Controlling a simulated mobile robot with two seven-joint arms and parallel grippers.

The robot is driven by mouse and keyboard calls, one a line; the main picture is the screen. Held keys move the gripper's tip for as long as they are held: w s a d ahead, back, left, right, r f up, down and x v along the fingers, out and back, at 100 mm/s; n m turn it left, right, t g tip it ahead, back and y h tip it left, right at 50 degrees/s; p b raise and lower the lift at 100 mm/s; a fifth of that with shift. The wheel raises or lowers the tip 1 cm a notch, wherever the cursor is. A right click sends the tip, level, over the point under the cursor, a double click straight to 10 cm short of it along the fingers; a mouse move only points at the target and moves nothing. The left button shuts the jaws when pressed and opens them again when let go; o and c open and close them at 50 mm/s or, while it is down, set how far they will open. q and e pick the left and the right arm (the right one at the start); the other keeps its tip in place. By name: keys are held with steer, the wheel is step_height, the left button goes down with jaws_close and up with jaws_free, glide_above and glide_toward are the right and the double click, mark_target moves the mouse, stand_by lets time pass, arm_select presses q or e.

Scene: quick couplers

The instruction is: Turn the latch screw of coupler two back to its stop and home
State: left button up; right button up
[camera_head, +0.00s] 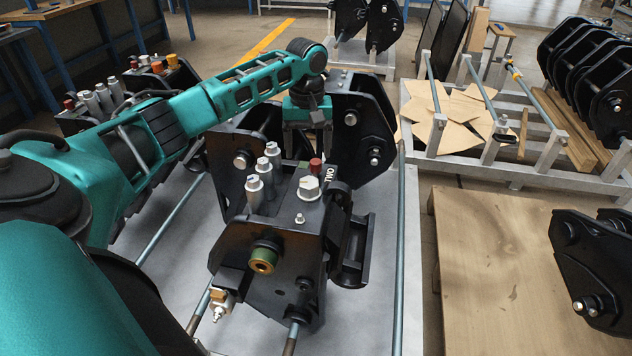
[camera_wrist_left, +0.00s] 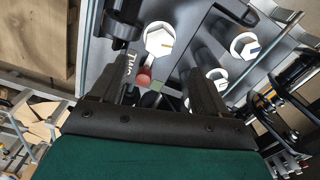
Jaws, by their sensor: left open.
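Coupler two (camera_head: 285,235) is a black block lettered TWO, standing on a grey surface in the middle of the head view. A pale hex screw head (camera_head: 308,188) sits on its top beside a red cap (camera_head: 315,165). In the wrist view the hex head (camera_wrist_left: 159,38) bears an orange mark, with the red cap (camera_wrist_left: 144,75) and a small green square just below it. I cannot be sure which screw is the latch screw. My left gripper (camera_head: 308,148) is open and empty, pointing down behind the red cap; its fingers (camera_wrist_left: 158,70) are apart from the hex head.
Several grey posts (camera_head: 254,190) stand left of the hex head. A green-ringed brass-coloured fitting (camera_head: 264,258) projects from the front face. Another black coupler plate (camera_head: 362,130) stands close behind my gripper. A wooden board (camera_head: 490,260) lies to the right.

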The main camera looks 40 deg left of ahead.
mark_target(309, 182)
arm_select(q)
step_height(309, 182, down, 10)
steer(key=shift+r+b, duration=0.25)
steer(key=shift+b, duration=0.6)
steer(key=shift+f, duration=0.4)
arm_select(e)
steer(key=shift+w+a+f, duration=0.3)
steer(key=shift+w, duration=0.05)
arm_select(q)
steer(key=c, duration=0.9)
steer(key=r+m+p, duration=0.1)
steer(key=p, duration=0.4)
steer(key=shift+w+d, duration=0.1)
steer(key=shift+c, duration=0.7)
steer(key=shift+f+m+p, duration=0.15)
steer(key=shift+m+p, duration=0.25)
steer(key=shift+p, duration=0.1)
steer(key=shift+f+m, duration=0.25)
steer(key=shift+m, duration=0.25)
arm_select(e)
steer(key=r, duration=0.1)
steer(key=d+r, duration=0.1)
steer(key=r, duration=0.2)
steer(key=shift+s+d, duration=0.25)
steer(key=shift+s, duration=0.15)
arm_select(q)
steer(key=shift+f, duration=0.1)
